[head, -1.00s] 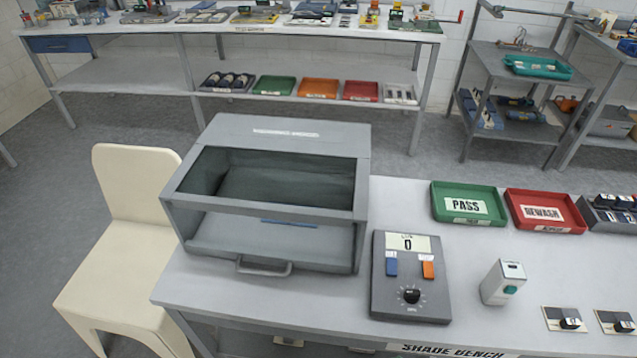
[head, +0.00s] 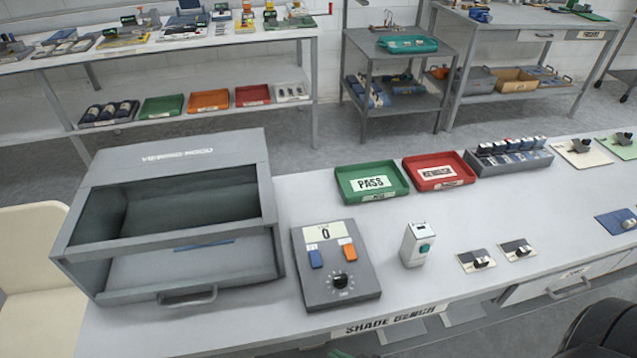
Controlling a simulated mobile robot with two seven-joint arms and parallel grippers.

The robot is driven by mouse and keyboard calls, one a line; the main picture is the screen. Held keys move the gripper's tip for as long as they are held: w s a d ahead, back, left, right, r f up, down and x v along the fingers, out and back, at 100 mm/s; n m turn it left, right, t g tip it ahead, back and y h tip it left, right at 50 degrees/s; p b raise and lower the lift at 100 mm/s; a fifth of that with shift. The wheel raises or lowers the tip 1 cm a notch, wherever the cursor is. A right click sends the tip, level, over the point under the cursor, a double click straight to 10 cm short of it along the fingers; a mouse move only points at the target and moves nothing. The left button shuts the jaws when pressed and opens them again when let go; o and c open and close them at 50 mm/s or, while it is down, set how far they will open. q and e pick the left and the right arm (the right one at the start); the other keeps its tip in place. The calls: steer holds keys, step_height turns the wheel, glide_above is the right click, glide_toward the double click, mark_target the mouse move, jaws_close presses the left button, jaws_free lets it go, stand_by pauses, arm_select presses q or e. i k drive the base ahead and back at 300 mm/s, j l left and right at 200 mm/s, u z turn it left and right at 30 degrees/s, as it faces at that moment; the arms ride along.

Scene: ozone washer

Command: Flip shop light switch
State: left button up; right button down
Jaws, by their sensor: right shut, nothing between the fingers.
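No switch marked as the shop light shows clearly. A small white upright box with a teal button (head: 418,246) stands on the bench, right of a grey control box (head: 335,266). The control box has a blue button, an orange button, a round knob and a label reading 0. My right gripper (head: 600,330) shows only as a dark shape cut off at the lower right corner. It is shut and empty, apart from the bench things; its fingertips are hard to make out.
The grey viewing hood (head: 168,255) stands at the bench's left end. A green PASS tray (head: 371,183), a red tray (head: 439,171) and a grey rack (head: 508,160) line the back. Small knob plates (head: 477,261) lie at the right. A cream chair (head: 25,250) stands left.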

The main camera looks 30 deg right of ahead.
mark_target(349, 251)
steer(key=k+l+z, duration=0.95)
steer(key=l, duration=0.2)
steer(key=i, duration=0.1)
